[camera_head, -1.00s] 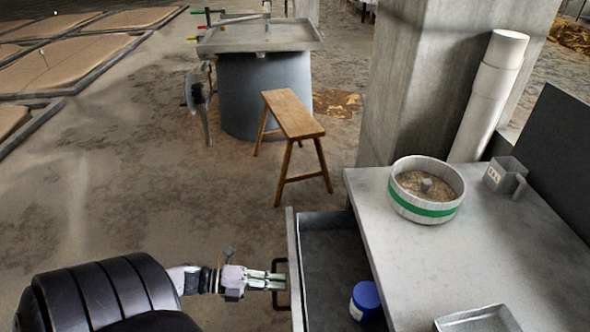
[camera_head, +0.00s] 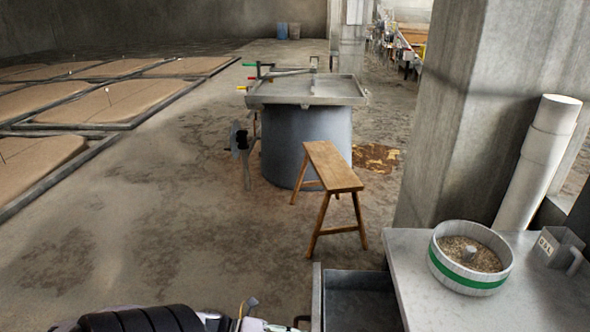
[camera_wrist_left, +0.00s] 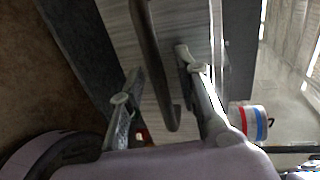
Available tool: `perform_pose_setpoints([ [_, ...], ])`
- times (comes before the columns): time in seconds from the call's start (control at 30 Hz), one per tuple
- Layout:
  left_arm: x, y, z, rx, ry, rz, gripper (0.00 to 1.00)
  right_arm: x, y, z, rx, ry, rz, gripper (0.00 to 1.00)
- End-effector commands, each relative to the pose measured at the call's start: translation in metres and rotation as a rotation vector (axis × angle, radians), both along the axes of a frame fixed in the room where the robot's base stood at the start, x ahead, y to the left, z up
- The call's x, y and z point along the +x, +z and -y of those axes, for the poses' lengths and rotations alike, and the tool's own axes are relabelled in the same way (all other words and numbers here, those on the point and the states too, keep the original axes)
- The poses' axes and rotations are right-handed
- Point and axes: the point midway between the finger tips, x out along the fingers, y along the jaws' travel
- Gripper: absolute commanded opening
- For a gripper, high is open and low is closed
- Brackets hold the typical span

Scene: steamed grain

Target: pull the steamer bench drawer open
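The steamer bench drawer (camera_head: 358,280) stands pulled out from the left side of the grey bench (camera_head: 408,262). Its front panel (camera_head: 316,298) is at the left end, and part of its dark handle (camera_head: 302,321) shows at the bottom edge. My left gripper (camera_head: 282,328) is at the handle, mostly cut off by the frame. In the left wrist view its two fingers (camera_wrist_left: 160,92) are apart, with the handle bar (camera_wrist_left: 150,60) running between them, nearer one finger. I cannot tell whether a finger touches it. My right gripper is not in view.
A wooden stool (camera_head: 333,170) stands behind the drawer. A concrete pillar (camera_head: 455,130) rises behind the bench. The floor (camera_head: 150,220) at left is clear.

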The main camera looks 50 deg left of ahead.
Motion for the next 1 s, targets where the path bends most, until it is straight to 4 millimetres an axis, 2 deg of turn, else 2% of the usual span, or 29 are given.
perform_pose_setpoints([
  [0.23,0.0,0.0,0.0,0.0,0.0,0.0,0.31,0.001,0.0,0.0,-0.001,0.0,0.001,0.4],
  [0.37,-0.008,0.001,-0.007,0.001,0.001,-0.003,0.31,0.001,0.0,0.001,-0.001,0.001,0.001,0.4],
  [0.8,-0.071,0.019,-0.064,0.002,0.002,-0.003,0.31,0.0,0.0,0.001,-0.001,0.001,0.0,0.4],
  [1.0,-0.086,0.024,-0.077,0.001,0.0,-0.001,0.31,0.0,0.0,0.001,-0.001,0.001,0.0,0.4],
])
